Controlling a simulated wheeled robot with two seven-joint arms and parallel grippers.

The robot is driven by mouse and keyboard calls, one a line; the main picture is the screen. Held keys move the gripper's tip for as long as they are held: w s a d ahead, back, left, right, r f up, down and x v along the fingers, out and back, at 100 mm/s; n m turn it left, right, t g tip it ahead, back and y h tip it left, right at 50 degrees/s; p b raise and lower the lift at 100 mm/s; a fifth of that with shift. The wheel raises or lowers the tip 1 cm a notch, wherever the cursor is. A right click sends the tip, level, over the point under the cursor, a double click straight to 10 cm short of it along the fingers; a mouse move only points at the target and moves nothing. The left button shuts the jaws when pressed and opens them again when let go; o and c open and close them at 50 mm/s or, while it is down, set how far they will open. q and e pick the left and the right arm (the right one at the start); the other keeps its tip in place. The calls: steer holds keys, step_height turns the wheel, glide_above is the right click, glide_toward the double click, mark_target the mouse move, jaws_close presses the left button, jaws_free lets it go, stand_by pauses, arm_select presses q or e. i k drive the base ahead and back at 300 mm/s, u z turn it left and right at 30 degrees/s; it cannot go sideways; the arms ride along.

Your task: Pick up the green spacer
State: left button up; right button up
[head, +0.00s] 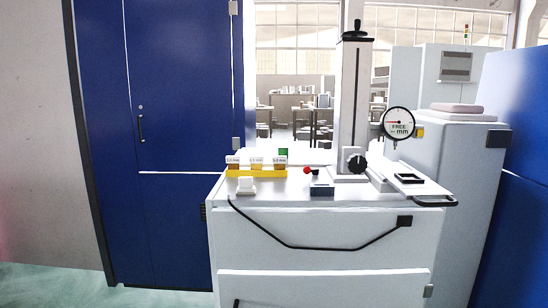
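A small dark green piece (283,152) shows at the back of the white bench top, just above the right-hand label of a yellow rack (257,173). Its lower part is hidden behind the label, so I cannot tell whether it sits in the rack or behind it. It is the only green piece I see on the bench. The rack carries a row of white labels with mm markings and brownish blocks below them. Neither of my grippers is in view.
The white bench (330,235) holds a tall gauge stand (354,105) with a round dial (398,122), a small white block (246,186), a dark blue block (321,189), a red-knobbed lever (307,170) and a black-framed tray (410,179). Blue doors (185,90) stand at left.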

mark_target(283, 151)
steer(key=u, duration=1.3)
steer(key=i, duration=3.85)
steer(key=z, duration=0.95)
